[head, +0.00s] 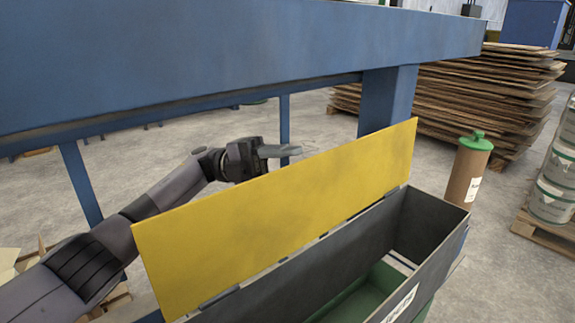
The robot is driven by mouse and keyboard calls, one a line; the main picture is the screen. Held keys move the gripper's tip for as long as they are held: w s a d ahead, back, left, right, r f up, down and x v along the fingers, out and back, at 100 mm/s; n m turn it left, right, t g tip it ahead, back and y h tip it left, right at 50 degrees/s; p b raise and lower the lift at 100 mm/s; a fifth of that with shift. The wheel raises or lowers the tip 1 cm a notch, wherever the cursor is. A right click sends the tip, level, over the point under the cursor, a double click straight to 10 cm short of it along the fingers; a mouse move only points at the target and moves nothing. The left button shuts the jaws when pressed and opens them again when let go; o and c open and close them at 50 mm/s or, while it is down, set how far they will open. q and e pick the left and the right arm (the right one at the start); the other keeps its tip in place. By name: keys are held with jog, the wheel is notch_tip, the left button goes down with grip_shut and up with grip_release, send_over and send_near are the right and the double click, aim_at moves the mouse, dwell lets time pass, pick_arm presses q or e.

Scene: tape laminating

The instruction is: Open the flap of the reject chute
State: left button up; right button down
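The yellow flap (285,215) of the reject chute stands raised and tilted on hinges along the chute's far edge. The dark grey chute box (430,235) is uncovered, and a green interior or bin (365,295) shows through it. My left gripper (288,151) is behind the flap, on the side away from the opening, near its upper edge. Its fingers look close together, with nothing visible between them. Whether it touches the flap I cannot tell. My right gripper is not in view.
A blue beam (230,60) on blue legs runs above and behind my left arm. A brown canister with a green lid (468,170) stands right of the chute. Stacked boards (485,95) and pails on a pallet (555,185) stand farther right. Bare concrete floor lies between.

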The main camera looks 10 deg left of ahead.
pick_arm(q)
jog(key=shift+f, duration=0.1)
